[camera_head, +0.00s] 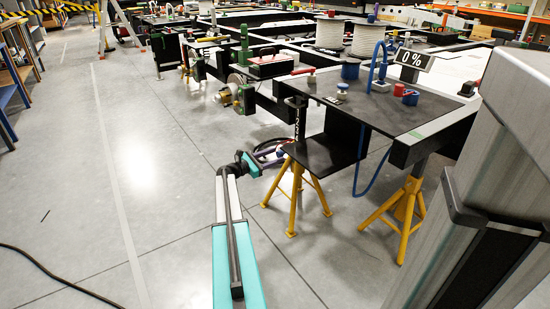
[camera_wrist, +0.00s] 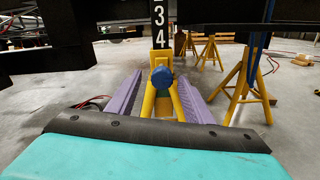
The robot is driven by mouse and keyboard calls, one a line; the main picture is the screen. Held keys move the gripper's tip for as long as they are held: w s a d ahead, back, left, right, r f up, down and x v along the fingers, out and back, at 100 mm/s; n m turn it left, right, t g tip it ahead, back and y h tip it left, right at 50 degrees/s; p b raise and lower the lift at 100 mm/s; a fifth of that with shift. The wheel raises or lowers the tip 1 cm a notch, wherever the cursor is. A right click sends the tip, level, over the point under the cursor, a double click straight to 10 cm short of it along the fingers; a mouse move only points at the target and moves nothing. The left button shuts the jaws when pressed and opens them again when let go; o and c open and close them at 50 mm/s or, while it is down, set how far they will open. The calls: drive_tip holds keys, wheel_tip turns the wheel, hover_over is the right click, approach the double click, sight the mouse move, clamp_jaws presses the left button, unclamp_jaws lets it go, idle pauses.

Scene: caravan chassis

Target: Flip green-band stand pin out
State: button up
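A yellow stand (camera_head: 291,190) with a black numbered post is under the near-left corner of the black chassis platform. In the wrist view the same yellow stand (camera_wrist: 161,103) is straight ahead, with a blue round knob (camera_wrist: 162,77) on its front below the digits 3 and 4. I take this knob for the pin's head; no green band is visible on it. My gripper (camera_wrist: 160,76) is open, its two purple fingers apart on the left and right of the knob in the picture. Contact cannot be seen. In the head view my gripper (camera_head: 271,153) is beside the stand, partly hidden.
A second yellow stand (camera_head: 402,212) is under the platform to the right, with a blue hose (camera_head: 367,184) hanging between. The dark platform (camera_head: 385,100) and its beam (camera_wrist: 60,35) are above my gripper. The floor (camera_head: 130,180) on the left is mostly clear.

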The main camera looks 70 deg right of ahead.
drive_tip(key=shift+s+d, duration=0.1)
drive_tip(key=shift+s, duration=0.05)
drive_tip(key=shift+w+a+r+p, duration=0.1)
drive_tip(key=shift+w+a+p, duration=0.2)
drive_tip(key=shift+a, duration=0.2)
drive_tip(key=p+v, duration=0.3)
drive_tip(key=v, duration=0.9)
drive_tip(key=shift+w+a+p, duration=0.25)
drive_tip(key=shift+w+p, duration=0.05)
drive_tip(key=shift+p, duration=0.05)
